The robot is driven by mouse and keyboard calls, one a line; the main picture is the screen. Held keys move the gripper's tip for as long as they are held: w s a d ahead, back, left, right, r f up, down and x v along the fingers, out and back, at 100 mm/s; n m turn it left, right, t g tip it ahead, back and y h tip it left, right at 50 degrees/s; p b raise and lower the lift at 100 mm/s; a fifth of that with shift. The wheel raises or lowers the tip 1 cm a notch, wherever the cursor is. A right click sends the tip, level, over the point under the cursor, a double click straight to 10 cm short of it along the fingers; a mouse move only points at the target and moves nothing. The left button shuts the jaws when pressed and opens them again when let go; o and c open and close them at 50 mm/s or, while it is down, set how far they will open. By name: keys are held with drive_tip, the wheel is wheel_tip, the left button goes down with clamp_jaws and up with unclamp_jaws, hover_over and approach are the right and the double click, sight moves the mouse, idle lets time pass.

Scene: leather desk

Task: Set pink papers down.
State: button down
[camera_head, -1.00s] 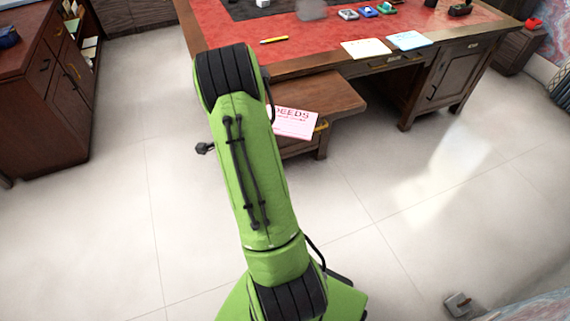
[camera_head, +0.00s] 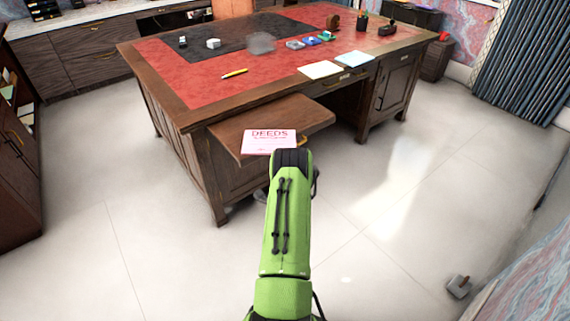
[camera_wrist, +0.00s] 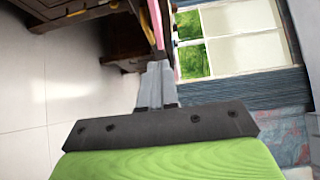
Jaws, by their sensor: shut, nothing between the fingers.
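The pink papers (camera_head: 268,140), marked "DEEDS", appear to lie on the desk's pull-out shelf (camera_head: 228,130), near its front edge. In the wrist view a thin pink edge (camera_wrist: 157,26), likely the same papers, shows beyond my fingertips. My gripper (camera_wrist: 159,68) is shut and empty, its fingers pointing toward that pink edge. I cannot tell whether they touch it. In the head view my gripper is hidden behind my green arm, which reaches up to just below the papers.
The wooden desk (camera_head: 190,115) has a red leather top with a yellow pencil (camera_head: 234,73), a cream paper (camera_head: 320,69) and a pale blue paper (camera_head: 355,60). A dark cabinet (camera_head: 18,190) stands at the left. The floor around is clear apart from a small grey object (camera_head: 458,286).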

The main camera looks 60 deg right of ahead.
drive_tip(key=w+d, duration=0.4)
drive_tip(key=d, duration=0.1)
drive_tip(key=shift+w, duration=0.25)
drive_tip(key=shift+d+r, duration=0.1)
